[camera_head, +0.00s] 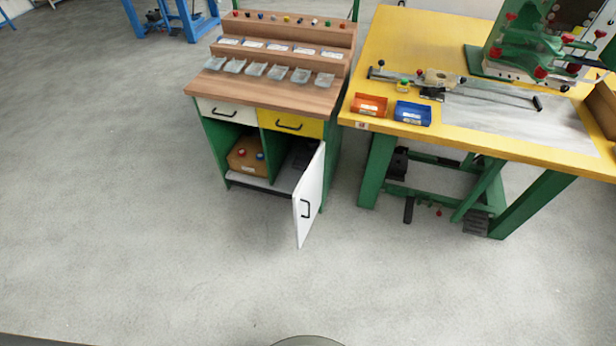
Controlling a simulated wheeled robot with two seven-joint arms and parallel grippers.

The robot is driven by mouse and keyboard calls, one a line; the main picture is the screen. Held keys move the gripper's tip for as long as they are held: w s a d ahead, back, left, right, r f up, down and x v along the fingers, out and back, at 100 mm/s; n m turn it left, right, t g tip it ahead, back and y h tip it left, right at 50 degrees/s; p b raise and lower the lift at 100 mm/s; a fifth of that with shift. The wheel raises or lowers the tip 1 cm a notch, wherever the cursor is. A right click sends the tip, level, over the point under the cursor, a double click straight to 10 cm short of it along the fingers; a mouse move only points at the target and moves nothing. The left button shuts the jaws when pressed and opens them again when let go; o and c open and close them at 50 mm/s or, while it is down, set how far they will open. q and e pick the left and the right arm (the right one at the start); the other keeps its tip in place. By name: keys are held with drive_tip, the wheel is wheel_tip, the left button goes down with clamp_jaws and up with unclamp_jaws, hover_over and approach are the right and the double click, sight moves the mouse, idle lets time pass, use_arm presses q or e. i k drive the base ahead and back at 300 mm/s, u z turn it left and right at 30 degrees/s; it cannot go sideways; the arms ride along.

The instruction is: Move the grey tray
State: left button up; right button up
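Several small, shallow grey trays sit in a row on the wooden top of a green cabinet; one of them (255,69) is near the middle of the row and another (324,80) is at its right end. I cannot tell which one the task means. A dark grey object (299,156) also sits inside the cabinet's right compartment, partly hidden by shadow and the open door; I cannot tell if it is a tray. Neither of my grippers is in view.
The cabinet's white door (311,195) hangs open toward me. A brown box (246,156) is in the left compartment. To the right, a yellow workbench (400,50) holds an orange bin (369,105), a blue bin (412,113) and a green machine. The grey floor in front is clear.

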sight(302, 163)
drive_tip(key=u, duration=1.45)
drive_tip(key=i, duration=2.4)
drive_tip(key=z, duration=3.6)
drive_tip(key=i, duration=0.5)
drive_tip(key=z, duration=0.05)
